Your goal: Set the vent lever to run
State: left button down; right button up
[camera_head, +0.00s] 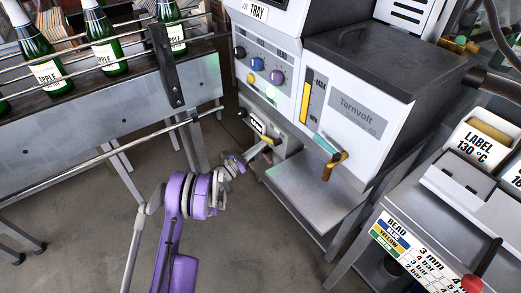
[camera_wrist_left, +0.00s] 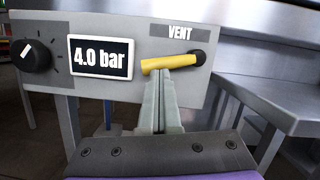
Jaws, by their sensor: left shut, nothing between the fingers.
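The vent lever (camera_wrist_left: 168,64) is a yellow handle on a black pivot, under a VENT label (camera_wrist_left: 180,33) on a grey panel. It points left from its pivot, almost level, with the free end slightly lower. My left gripper (camera_wrist_left: 159,84) is shut and empty, its fingertips just below or at the lever's free half. I cannot tell whether they touch it. In the head view my left gripper (camera_head: 256,156) reaches the small panel box under the Tarnvolt machine, and the lever is small and hard to make out there. No RUN mark is readable. My right gripper is out of view.
The panel also carries a 4.0 bar display (camera_wrist_left: 100,57) and a black knob (camera_wrist_left: 33,55). A grey metal shelf (camera_head: 318,192) stands right of the panel. A conveyor (camera_head: 100,112) with green bottles is at the left.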

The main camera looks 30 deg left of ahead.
pick_arm(q)
jog(key=shift+w+a+r+m, duration=0.1)
jog(key=shift+a+r+m, duration=0.1)
jog(key=shift+r+m, duration=0.3)
jog(key=shift+f, duration=0.1)
dwell(0.4)
